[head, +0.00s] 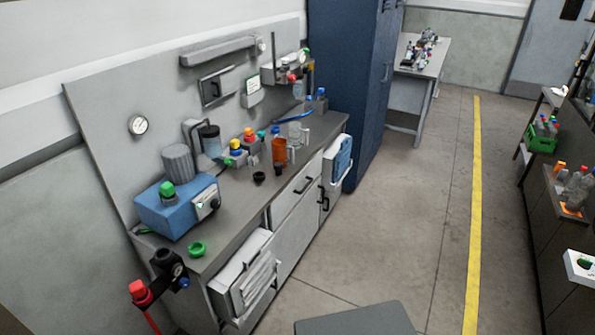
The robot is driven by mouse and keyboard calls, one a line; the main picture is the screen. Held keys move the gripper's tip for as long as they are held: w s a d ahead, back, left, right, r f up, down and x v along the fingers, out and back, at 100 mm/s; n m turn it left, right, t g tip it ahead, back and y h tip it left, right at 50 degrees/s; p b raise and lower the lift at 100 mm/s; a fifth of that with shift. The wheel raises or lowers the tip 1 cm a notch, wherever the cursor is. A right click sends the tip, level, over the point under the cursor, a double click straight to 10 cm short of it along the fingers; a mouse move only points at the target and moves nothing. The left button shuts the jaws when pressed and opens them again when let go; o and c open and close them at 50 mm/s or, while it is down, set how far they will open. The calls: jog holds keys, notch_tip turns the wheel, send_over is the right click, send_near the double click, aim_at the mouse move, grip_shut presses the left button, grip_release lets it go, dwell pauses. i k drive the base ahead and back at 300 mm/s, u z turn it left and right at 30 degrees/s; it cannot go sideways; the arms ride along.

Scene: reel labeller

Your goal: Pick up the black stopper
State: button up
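Two small dark pieces stand near the front edge of the grey bench. One is a black stopper-like piece (259,177), low and round. The other dark piece (278,168) is just behind it to the right, close to the foot of an amber bottle (279,150). They are too small to tell which is the black stopper. Both look free of other things on top. My gripper is not in view.
A green ring-shaped piece (197,248) lies at the bench's near end, beside a blue device (177,208). A black fitting with a red knob (139,291) juts out at the near corner. Coloured-capped bottles stand behind the dark pieces. The floor (400,230) right of the bench is mostly clear.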

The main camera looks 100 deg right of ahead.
aim_at(278, 166)
jog(key=z, duration=3.35)
